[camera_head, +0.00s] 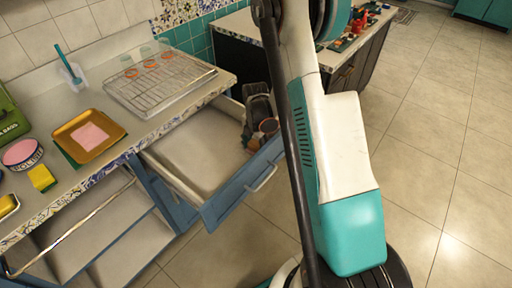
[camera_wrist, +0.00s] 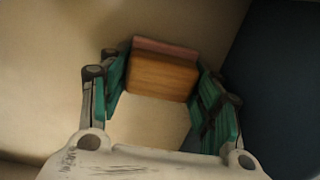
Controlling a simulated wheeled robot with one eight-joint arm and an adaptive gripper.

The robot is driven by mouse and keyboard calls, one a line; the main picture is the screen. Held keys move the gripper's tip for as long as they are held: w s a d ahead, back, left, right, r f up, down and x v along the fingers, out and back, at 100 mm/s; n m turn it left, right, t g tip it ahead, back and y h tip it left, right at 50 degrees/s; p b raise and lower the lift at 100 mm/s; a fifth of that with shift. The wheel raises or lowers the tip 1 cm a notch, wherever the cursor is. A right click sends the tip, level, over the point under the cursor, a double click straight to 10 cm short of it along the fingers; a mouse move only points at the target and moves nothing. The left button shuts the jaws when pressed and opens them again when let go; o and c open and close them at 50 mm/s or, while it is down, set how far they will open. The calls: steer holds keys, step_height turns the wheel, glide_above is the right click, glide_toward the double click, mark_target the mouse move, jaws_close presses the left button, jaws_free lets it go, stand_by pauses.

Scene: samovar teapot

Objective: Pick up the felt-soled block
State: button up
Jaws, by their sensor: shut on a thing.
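The felt-soled block (camera_wrist: 160,76) is a brown wooden block with a pink felt layer along its far edge in the wrist view. My gripper (camera_wrist: 164,88) has its teal-padded fingers on either side of the block and is shut on it. In the head view my gripper (camera_head: 258,112) is at the right end of the open drawer (camera_head: 190,150), partly behind my arm. The block cannot be made out clearly there. Whether it touches the drawer floor cannot be told.
The blue drawer front has a handle (camera_head: 264,180). The counter above carries a wire rack (camera_head: 160,85), a gold tray (camera_head: 70,135), a round pink-topped tin (camera_head: 22,153) and a yellow sponge (camera_head: 41,178). The left part of the drawer is empty.

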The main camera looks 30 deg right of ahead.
mark_target(256, 145)
steer(key=shift+r, duration=0.15)
step_height(256, 145, up, 20)
steer(key=p, duration=0.7)
steer(key=o, duration=0.6)
steer(key=shift+c, duration=0.2)
steer(key=c, duration=0.3)
